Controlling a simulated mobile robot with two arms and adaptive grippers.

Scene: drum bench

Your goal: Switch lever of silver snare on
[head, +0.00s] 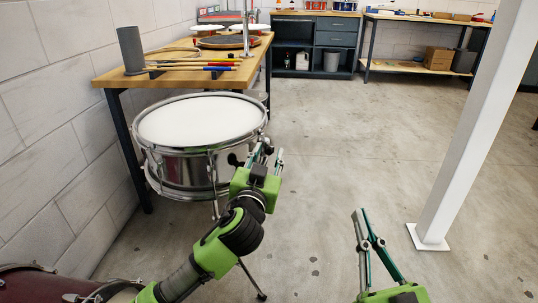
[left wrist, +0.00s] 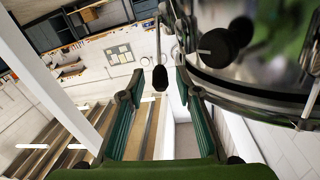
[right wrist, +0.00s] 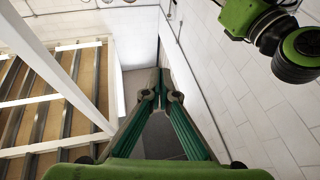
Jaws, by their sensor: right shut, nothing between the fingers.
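The silver snare (head: 180,165) stands on its stand at the left, its white head facing up. My left gripper (head: 268,151) is at the right side of its shell. In the left wrist view, the gripper's fingers are apart, with a thin lever with a black tip (left wrist: 160,77) showing between them. Contact with the lever cannot be told. A black knob (left wrist: 225,43) sits beside the right finger, near the rim. My right gripper (head: 362,212) is away from the drum, low at the right; its fingers meet at the tips in the right wrist view (right wrist: 159,78).
A wooden bench (head: 170,78) with drumsticks and a grey cylinder (head: 131,50) stands behind the snare. A dark red drum (head: 45,285) is at the lower left. A white post (head: 470,130) stands at the right. The floor (head: 350,130) between is clear.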

